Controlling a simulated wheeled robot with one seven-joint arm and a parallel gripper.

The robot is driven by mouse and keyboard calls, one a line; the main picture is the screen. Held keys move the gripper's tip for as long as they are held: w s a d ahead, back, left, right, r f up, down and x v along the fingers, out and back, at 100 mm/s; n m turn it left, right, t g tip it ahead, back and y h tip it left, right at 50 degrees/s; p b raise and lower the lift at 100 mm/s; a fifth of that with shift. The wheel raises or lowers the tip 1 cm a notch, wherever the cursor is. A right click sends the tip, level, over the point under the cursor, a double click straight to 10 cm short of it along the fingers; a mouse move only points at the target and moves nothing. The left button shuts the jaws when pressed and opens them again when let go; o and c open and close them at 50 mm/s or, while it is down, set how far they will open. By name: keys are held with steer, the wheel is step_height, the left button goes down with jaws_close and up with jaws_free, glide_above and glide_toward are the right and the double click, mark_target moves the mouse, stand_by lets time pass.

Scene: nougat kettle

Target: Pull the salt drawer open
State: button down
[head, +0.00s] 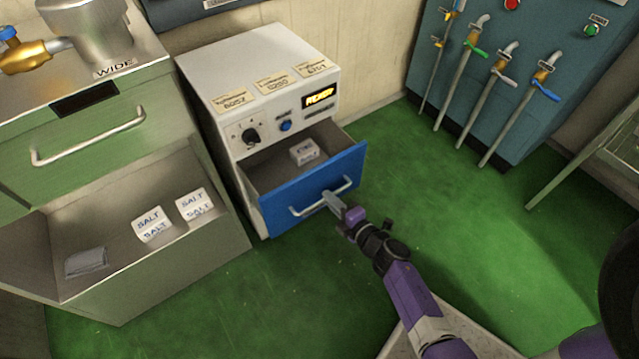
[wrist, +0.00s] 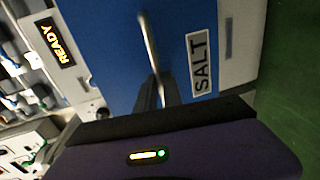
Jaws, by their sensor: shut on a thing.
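The salt drawer (head: 278,206) has a blue front and stands out from the white cabinet, with its grey inside showing. A small white block (head: 304,151) lies in it. The drawer's pale bar handle (head: 308,209) runs across the front. My gripper (head: 331,199) is shut on the handle near its middle. In the wrist view, the blue front carries a SALT label (wrist: 200,62), and the handle (wrist: 149,45) runs down between the dark fingers of my gripper (wrist: 152,96). The exact finger contact is partly hidden.
The white cabinet (head: 225,75) has a knob, a blue button and a lit READY display (head: 320,97). A green cabinet (head: 100,130) on the left has an open bay with two salt blocks. Green floor (head: 440,215) is clear to the right.

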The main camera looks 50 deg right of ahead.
steer(key=shift+f+v, duration=0.15)
steer(key=shift+v, duration=0.6)
steer(key=shift+f+v, duration=0.15)
steer(key=shift+v, duration=0.65)
steer(key=shift+f, duration=0.1)
steer(key=c, duration=1.5)
jaws_free()
steer(key=shift+s+a, duration=0.1)
steer(key=shift+s, duration=0.05)
steer(key=p+v, duration=0.1)
steer(key=v, duration=0.6)
steer(key=shift+s+p, duration=0.25)
steer(key=shift+p, duration=0.15)
